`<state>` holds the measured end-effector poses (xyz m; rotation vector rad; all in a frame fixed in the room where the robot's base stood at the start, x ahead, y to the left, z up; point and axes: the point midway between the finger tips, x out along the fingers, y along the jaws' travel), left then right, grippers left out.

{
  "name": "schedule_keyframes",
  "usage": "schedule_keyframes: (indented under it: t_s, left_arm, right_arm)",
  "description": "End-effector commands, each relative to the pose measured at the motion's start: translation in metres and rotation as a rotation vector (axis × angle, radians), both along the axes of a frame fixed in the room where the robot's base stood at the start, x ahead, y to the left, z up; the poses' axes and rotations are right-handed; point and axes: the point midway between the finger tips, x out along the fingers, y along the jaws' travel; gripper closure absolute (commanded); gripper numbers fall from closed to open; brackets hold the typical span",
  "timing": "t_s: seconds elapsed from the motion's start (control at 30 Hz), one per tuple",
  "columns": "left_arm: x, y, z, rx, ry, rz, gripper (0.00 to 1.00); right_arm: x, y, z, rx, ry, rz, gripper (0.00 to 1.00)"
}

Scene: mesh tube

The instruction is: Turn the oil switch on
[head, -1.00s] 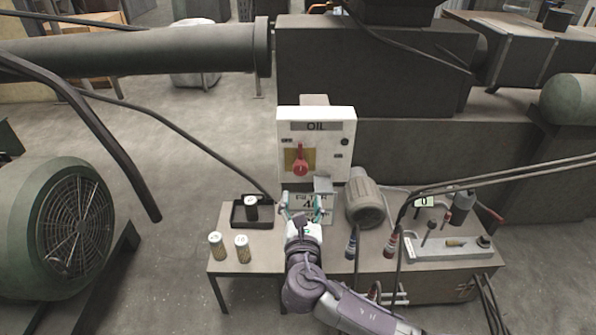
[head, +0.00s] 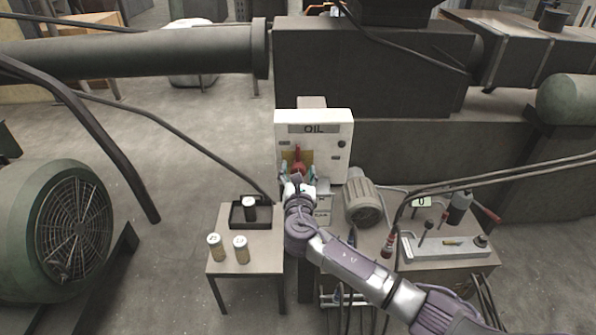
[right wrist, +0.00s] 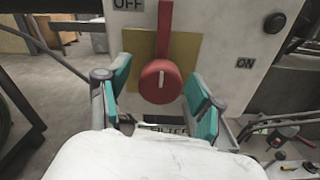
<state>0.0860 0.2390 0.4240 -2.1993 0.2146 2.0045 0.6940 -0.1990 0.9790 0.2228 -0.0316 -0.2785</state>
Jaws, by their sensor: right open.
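The oil switch is a red rotary handle (head: 297,152) on a yellow plate (right wrist: 190,62). It is mounted on a white box (head: 340,128) marked OIL. In the right wrist view, the red handle (right wrist: 160,80) points upward, with OFF printed at upper left and ON at right. My right gripper (head: 298,176) is in front of the box, just below the handle's upper part. In the right wrist view its teal-padded fingers (right wrist: 158,94) are open, one on each side of the round red hub. I cannot tell whether they touch it. My left gripper is out of view.
A black knob (right wrist: 274,22) sits at the box's upper right. Cables (head: 500,180) cross at right.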

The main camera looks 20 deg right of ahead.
Motion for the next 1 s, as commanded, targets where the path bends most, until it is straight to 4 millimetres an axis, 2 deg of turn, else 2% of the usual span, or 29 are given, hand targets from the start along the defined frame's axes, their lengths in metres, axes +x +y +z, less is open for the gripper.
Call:
schedule_keyframes:
  t_s: [0.03, 0.07, 0.4, 0.73, 1.0]
  left_arm:
    - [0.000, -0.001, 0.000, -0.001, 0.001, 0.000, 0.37]
    - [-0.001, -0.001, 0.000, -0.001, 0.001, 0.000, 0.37]
    - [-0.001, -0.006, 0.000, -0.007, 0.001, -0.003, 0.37]
    - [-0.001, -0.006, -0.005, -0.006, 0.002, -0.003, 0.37]
    - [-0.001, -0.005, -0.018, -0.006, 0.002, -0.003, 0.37]
  right_arm:
    - [0.000, 0.000, 0.000, 0.000, 0.000, 0.000, 0.34]
    - [0.000, 0.000, 0.000, 0.000, 0.000, 0.000, 0.39]
    - [0.000, 0.000, 0.000, 0.000, 0.000, 0.000, 0.95]
    - [-0.001, 0.001, -0.002, 0.049, -0.013, 0.000, 0.95]
    - [-0.001, 0.001, -0.003, 0.220, -0.062, 0.000, 0.95]
